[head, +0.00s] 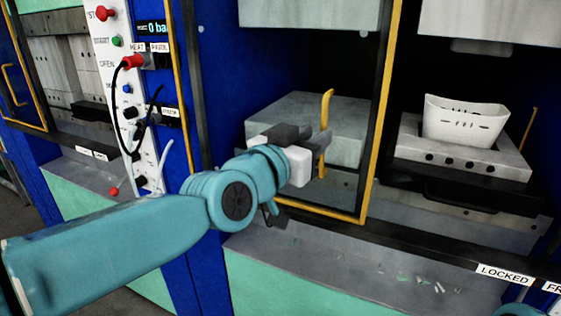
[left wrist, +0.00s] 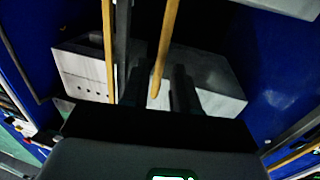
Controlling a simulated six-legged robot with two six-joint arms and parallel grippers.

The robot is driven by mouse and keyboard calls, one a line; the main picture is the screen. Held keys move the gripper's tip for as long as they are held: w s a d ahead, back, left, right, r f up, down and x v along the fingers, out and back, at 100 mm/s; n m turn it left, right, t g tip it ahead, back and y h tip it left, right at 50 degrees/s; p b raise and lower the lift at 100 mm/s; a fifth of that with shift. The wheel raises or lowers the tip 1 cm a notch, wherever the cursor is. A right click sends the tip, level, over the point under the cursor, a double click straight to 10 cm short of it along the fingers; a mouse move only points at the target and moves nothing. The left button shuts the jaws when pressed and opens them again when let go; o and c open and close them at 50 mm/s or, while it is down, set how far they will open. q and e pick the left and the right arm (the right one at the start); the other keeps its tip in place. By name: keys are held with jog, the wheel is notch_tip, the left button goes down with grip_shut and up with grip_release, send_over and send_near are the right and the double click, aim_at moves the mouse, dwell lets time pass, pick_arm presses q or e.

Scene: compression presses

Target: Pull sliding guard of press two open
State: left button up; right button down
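The sliding guard (head: 378,110) is a clear panel in a yellow and dark frame. It stands in front of the left part of the middle press bay, with a grey block (head: 330,112) behind it. Its upright yellow handle (head: 327,103) also shows in the left wrist view (left wrist: 166,45). My left gripper (head: 322,143) is at the handle's middle and hides part of it. In the left wrist view its dark fingers (left wrist: 160,92) stand apart on either side of the handle, with a gap visible. My right gripper is out of view.
Right of the guard's edge, a white perforated part (head: 465,122) sits on a grey block (head: 463,157). A control panel (head: 112,60) with buttons and cables stands left. A ledge (head: 340,260) with scraps and a LOCKED label (head: 506,274) runs below.

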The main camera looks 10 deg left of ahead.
pick_arm(q)
jog(key=v, duration=1.2)
